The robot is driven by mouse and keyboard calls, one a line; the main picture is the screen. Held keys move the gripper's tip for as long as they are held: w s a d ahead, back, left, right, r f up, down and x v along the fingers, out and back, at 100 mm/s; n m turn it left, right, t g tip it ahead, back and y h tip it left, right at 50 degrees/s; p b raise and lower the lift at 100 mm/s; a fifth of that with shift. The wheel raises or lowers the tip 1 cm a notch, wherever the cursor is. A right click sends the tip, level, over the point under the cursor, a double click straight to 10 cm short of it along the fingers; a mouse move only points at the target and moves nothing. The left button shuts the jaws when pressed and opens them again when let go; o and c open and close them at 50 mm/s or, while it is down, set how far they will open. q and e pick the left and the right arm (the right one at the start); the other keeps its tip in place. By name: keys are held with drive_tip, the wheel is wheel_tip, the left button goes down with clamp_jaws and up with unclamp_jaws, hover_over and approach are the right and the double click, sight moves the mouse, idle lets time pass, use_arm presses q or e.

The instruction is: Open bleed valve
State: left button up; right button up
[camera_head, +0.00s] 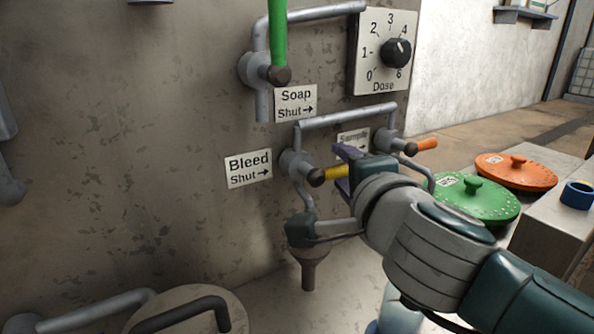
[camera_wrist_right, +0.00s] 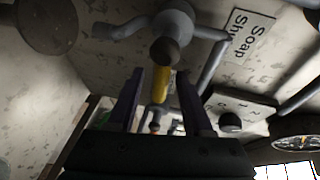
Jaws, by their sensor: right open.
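The bleed valve (camera_head: 316,177) sits on the wall pipe, right of the sign "Bleed Shut →" (camera_head: 249,168). Its yellow handle (camera_head: 335,172) points right, the direction marked shut. My right gripper (camera_head: 343,170) is open at the handle, with one purple finger above it and one below. In the right wrist view the yellow handle (camera_wrist_right: 161,84) lies between the two open fingers of my right gripper (camera_wrist_right: 160,76), with gaps on both sides. The handle's far end is partly hidden by the gripper in the head view. My left gripper is not in view.
The sample valve with an orange handle (camera_head: 427,144) is close on the right. The soap valve's green handle (camera_head: 278,40) points up above. A dose dial (camera_head: 397,53) is at upper right. Green (camera_head: 476,200) and orange (camera_head: 516,171) lids lie at right.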

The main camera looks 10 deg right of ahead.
clamp_jaws()
idle(0.3)
idle(1.1)
